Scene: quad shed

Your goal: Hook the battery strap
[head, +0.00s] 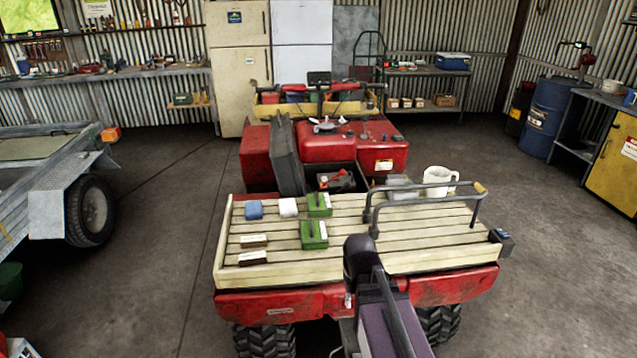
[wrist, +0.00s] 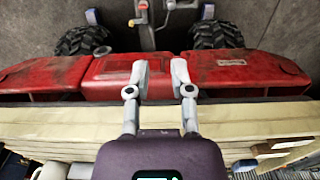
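The red quad has an open dark battery bay (head: 349,182) ahead of its slatted rear rack (head: 290,273). Inside the bay sits a small dark item with red on top (head: 334,179), perhaps the battery; I cannot make out a strap or hook there. A dark seat panel (head: 286,155) stands raised beside the bay. My gripper (wrist: 160,66) shows in the wrist view with its two fingers apart and nothing between them. It is over the rack's wooden edge board and the red rear bodywork (wrist: 220,72). The head view does not clearly show its fingertips.
On the rack are a blue block (head: 254,209), a white block (head: 288,207), green blocks (head: 314,235), brown-and-white pieces (head: 252,258) and a white mug (head: 438,181). A grey rail (head: 425,187) rises at the rack's right.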

